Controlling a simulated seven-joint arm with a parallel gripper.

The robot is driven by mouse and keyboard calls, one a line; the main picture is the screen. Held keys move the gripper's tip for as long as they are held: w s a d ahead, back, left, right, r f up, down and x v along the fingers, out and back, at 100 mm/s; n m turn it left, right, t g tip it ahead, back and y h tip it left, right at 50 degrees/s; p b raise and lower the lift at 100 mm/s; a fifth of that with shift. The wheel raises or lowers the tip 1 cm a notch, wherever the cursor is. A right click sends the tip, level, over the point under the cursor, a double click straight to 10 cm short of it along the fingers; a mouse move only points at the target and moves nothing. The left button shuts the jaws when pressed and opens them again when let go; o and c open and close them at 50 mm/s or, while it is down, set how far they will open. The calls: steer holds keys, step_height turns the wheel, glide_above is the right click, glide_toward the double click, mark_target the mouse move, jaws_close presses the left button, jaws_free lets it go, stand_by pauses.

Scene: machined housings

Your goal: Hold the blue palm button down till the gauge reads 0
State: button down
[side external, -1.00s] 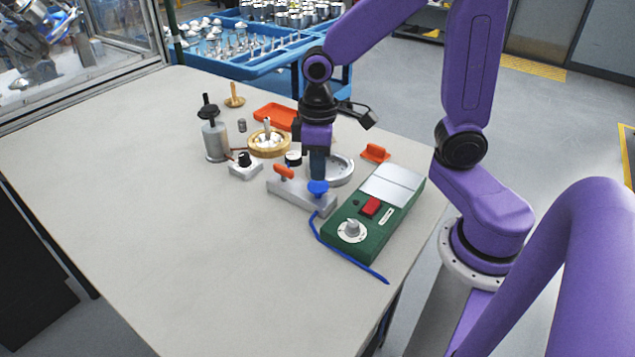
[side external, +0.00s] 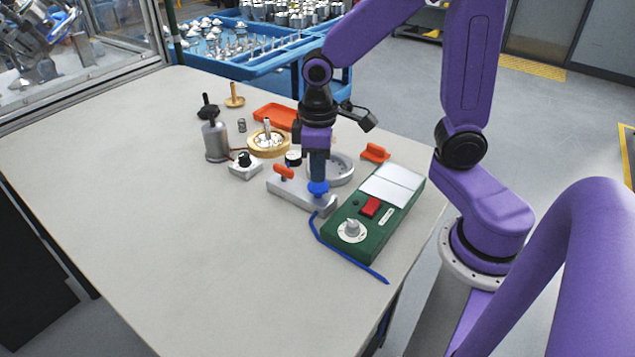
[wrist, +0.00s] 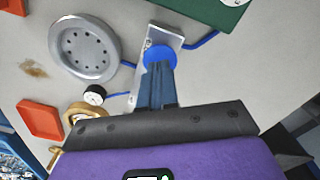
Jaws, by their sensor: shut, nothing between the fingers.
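The blue palm button (side external: 318,188) sits on the right end of a grey metal block (side external: 290,189). My gripper (side external: 318,180) is shut and empty, pointing straight down with its fingertips at the top of the button; they appear to touch it. In the wrist view the blue button (wrist: 159,56) shows just beyond my closed fingers (wrist: 157,78). The small gauge (side external: 293,158), with a white face and black rim, stands behind the block. It also shows in the wrist view (wrist: 94,95), but its reading is too small to tell.
A green control box (side external: 368,222) with a red switch stands close at the right. A round metal housing (side external: 340,168) lies behind. A blue tube (side external: 345,256) runs along the front. The table's left and front are clear.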

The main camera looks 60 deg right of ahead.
steer(key=shift+f, duration=0.95)
steer(key=shift+r, duration=0.1)
stand_by(0.8)
steer(key=shift+r, duration=2.6)
steer(key=s+n, duration=0.1)
steer(key=s, duration=0.1)
steer(key=s+n, duration=0.1)
steer(key=s, duration=0.1)
steer(key=s+a, duration=0.1)
steer(key=s, duration=0.1)
steer(key=shift+s+n, duration=0.35)
steer(key=shift+n, duration=0.05)
steer(key=s+n, duration=0.1)
steer(key=s, duration=0.2)
steer(key=s+n, duration=0.1)
steer(key=s, duration=0.2)
steer(key=s+d+n, duration=0.1)
steer(key=s, duration=0.2)
steer(key=shift+s+f+n, duration=0.25)
steer(key=shift+f+n, duration=0.05)
steer(key=shift+n, duration=0.1)
steer(key=c, duration=1.8)
jaws_free()
